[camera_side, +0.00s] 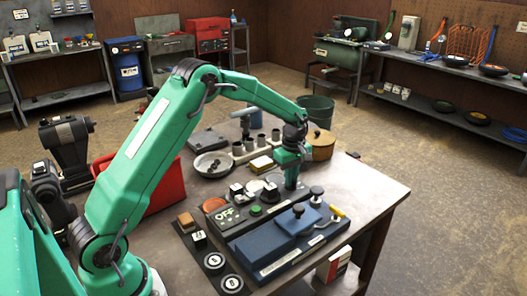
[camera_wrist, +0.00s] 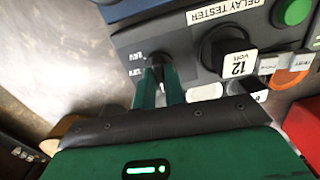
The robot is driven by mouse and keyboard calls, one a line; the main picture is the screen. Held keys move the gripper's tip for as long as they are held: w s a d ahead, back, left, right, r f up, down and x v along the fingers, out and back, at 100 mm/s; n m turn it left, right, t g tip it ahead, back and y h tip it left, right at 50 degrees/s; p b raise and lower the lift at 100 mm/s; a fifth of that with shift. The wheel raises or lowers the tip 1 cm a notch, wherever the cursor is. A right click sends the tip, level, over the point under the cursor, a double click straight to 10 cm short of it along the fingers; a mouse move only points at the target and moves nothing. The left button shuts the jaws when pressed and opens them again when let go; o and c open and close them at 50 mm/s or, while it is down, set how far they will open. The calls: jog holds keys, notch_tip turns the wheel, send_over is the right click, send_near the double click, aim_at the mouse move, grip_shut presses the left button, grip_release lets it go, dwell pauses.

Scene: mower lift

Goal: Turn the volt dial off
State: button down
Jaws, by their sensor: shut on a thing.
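A dark tester box labelled "RELAY TESTER" (camera_wrist: 213,14) lies across the top of the wrist view; the grey-black panel (camera_side: 232,226) also shows in the side view. A round black knob (camera_wrist: 212,47) with a white "12 VOLTS" tag stands on it. My gripper (camera_wrist: 158,80) is to the left of that knob, apart from it, its green fingers shut on a small dark knob (camera_wrist: 157,62) near the box's end. In the side view my gripper (camera_side: 291,180) points down at the panel's far end and hides the held knob.
A green button (camera_side: 257,209) and an "OFF" plate (camera_side: 225,213) are on the panel. A blue block (camera_side: 275,235) with black knobs lies in front. Bare table shows at right.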

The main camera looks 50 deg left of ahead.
jog(key=shift+r+n, duration=0.1)
jog(key=shift+n, duration=0.4)
jog(key=c, duration=1.5)
grip_release()
jog(key=shift+o, duration=0.2)
jog(key=shift+r, duration=3.85)
